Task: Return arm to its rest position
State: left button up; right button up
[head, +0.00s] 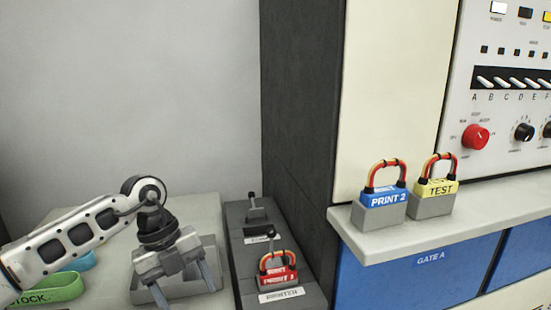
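My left arm (80,235) comes in from the left, over a pale grey surface. My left gripper (185,288) points downward with its two fingers spread apart. I see nothing held between them. A grey raised-edged block or tray (143,292) lies at or below the fingers; I cannot tell whether they touch it. My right arm and gripper are not in view.
Right of the gripper, a dark switch box (292,293) carries levers and a red padlock (277,272). A blue PRINT 2 padlock (383,198) and yellow TEST padlock (437,188) stand on a ledge (500,215).

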pick_arm(q)
jog(key=s+d+m+g+h, duration=0.1)
jog(key=s+d+h, duration=0.35)
jog(key=d, duration=0.35)
jog(key=s+d+m+g+h, duration=0.1)
jog(key=s+d+h, duration=0.35)
jog(key=d, duration=0.35)
jog(key=d+r+n+t+h, duration=0.3)
jog(key=r+n+t+h, duration=0.3)
jog(key=n+t+h, duration=0.25)
jog(key=w+a+f+n+t+y+p, duration=0.1)
jog(key=w+a+f+n+t+y, duration=0.1)
jog(key=a+f+n+t+y, duration=1.1)
jog(key=s+a+f+n+g+y, duration=0.3)
jog(key=s+f+n+g, duration=0.4)
jog(key=s, duration=0.4)
notch_tip(320, 180, down, 2)
jog(key=shift+s+a+f+n+y, duration=0.1)
jog(key=shift+s+a+n+y, duration=0.25)
jog(key=shift+n+y, duration=0.3)
